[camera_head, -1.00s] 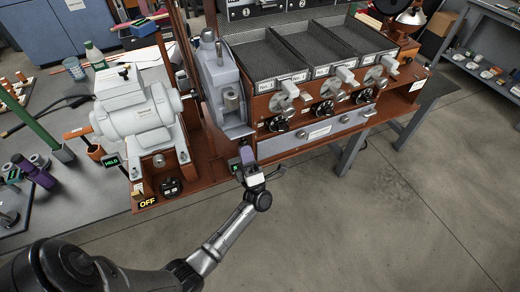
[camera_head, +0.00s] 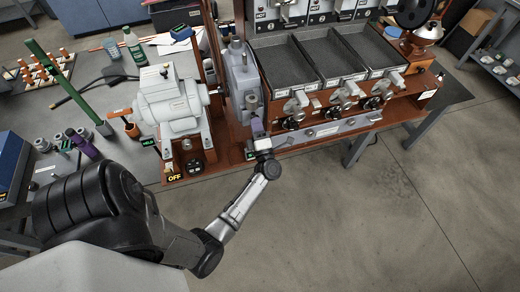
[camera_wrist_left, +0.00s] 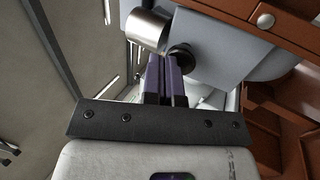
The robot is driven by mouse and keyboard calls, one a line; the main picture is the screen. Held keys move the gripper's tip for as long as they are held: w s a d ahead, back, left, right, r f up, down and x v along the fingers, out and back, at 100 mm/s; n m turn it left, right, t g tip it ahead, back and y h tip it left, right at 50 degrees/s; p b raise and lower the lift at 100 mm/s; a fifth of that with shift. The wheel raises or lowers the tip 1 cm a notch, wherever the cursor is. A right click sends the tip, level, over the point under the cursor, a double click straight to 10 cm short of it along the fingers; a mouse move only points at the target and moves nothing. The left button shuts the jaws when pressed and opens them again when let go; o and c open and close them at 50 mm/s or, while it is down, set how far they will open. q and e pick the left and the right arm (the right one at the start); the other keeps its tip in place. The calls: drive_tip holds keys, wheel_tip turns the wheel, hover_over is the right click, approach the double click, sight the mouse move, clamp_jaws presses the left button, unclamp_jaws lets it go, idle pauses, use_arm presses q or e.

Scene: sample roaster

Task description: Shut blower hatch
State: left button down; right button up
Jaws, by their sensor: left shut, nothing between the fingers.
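The blower's upright grey housing (camera_head: 238,72) stands at the left end of the brown roaster bench. I cannot tell for sure which part is the hatch. My left gripper (camera_head: 257,128) is at the low front of the housing, its purple fingers shut and empty. In the left wrist view the fingers (camera_wrist_left: 166,68) point at a round dark knob (camera_wrist_left: 181,56), close to or touching it. A shiny metal cylinder (camera_wrist_left: 147,29) sits beside the knob, against a blue-grey surface (camera_wrist_left: 215,48). My right gripper is out of view.
A white motor (camera_head: 172,104) stands left of the housing, with an OFF sign (camera_head: 174,178) below it. Three mesh-bottomed trays (camera_head: 285,65) and several levers and black knobs lie to the right. The floor (camera_head: 350,225) in front is clear.

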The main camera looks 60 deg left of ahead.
use_arm(q)
drive_tip(key=shift+x, duration=0.8)
drive_tip(key=shift+r, duration=0.1)
drive_tip(key=shift+d+f, duration=0.2)
drive_tip(key=shift+d, duration=0.2)
drive_tip(key=v, duration=0.7)
drive_tip(key=shift+b, duration=0.35)
drive_tip(key=shift+s+a+r, duration=0.1)
